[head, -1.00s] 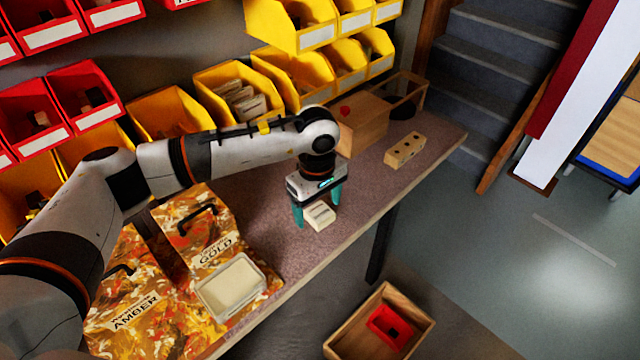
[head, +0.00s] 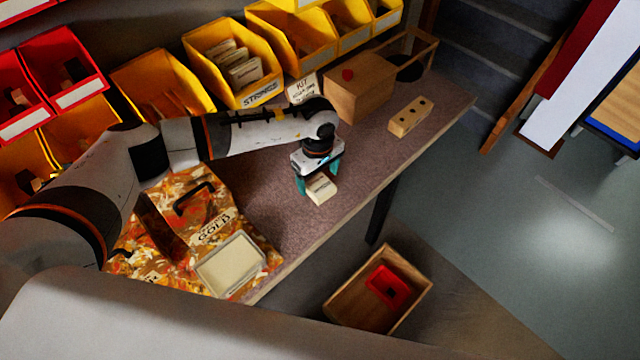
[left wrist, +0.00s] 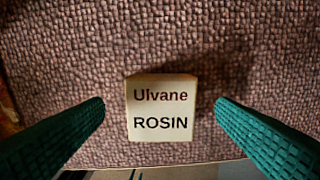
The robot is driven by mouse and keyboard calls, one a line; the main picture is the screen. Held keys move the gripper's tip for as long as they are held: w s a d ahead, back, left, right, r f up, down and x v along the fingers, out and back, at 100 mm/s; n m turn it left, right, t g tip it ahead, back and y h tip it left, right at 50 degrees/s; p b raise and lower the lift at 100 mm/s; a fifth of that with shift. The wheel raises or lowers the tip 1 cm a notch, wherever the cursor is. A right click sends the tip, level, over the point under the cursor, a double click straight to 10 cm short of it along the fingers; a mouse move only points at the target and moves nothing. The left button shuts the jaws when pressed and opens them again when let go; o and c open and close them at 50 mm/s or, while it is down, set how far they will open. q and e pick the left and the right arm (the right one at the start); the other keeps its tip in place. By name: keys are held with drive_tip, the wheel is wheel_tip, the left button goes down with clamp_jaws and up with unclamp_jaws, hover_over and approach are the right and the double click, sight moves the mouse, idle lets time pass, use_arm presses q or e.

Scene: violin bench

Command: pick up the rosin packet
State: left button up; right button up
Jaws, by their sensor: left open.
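The rosin packet (head: 321,189) is a small cream block on the bench top (head: 275,185), near its front edge. In the left wrist view the packet (left wrist: 161,108) reads "Ulvane ROSIN". My left gripper (head: 318,187) is open above the packet, with its teal fingers on either side. In the left wrist view the fingers (left wrist: 160,115) stand apart from the packet, with a gap on each side. I see no fingers of my right gripper.
Yellow bins (head: 235,55) line the back. A wooden box (head: 358,90) and a drilled block (head: 410,117) stand at the right. A cream-filled tray (head: 232,264) lies on the left. A wooden crate (head: 415,302) with a red container (head: 386,285) is below the front edge.

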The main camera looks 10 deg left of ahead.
use_arm(q)
drive_tip(key=shift+f, duration=1.45)
drive_tip(key=c, duration=1.1)
drive_tip(key=shift+o, duration=0.2)
drive_tip(key=shift+r, duration=0.15)
